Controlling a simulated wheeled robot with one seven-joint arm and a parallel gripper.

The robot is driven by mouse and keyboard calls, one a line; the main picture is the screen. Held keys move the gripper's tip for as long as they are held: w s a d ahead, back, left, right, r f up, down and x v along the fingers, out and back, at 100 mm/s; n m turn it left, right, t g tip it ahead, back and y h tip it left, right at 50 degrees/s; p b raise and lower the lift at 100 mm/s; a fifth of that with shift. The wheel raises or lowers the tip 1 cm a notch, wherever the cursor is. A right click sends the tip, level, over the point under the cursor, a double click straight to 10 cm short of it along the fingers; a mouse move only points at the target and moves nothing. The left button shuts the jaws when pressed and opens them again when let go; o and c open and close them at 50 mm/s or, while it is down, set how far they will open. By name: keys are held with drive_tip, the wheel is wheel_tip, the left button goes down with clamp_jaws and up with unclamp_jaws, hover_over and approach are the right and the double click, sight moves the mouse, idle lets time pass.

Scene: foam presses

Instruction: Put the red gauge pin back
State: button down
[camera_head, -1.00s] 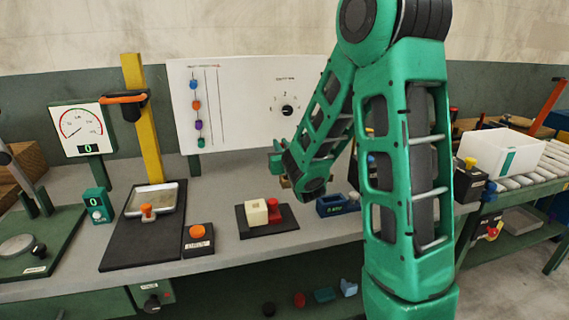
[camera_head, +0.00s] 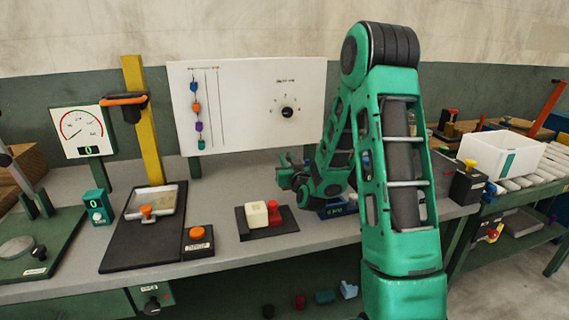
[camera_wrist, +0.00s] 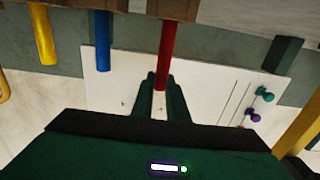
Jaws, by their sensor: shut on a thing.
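In the wrist view, my gripper (camera_wrist: 161,82) has its two green fingers closed around the end of the red gauge pin (camera_wrist: 166,55). The pin runs from the fingers to a wider, brownish part at the top edge. I cannot tell whether that part belongs to the pin or is a holder. A blue pin (camera_wrist: 103,42) and a yellow pin (camera_wrist: 42,35) are to the left, apart from my fingers. In the head view, my gripper (camera_head: 289,160) is small, in front of the white board's lower right; the red pin cannot be made out there.
The white board (camera_head: 235,85) stands behind the bench. A dark pad (camera_head: 244,228) carries a cream block (camera_head: 257,215) and a red block (camera_head: 274,213). A blue box (camera_head: 333,210) is below my wrist. A white bin (camera_head: 497,152) stands right.

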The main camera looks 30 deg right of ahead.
drive_tip(key=shift+f, duration=0.25)
drive_tip(key=shift+f, duration=0.1)
drive_tip(key=c, duration=1.7)
unclamp_jaws()
drive_tip(key=shift+c, duration=0.2)
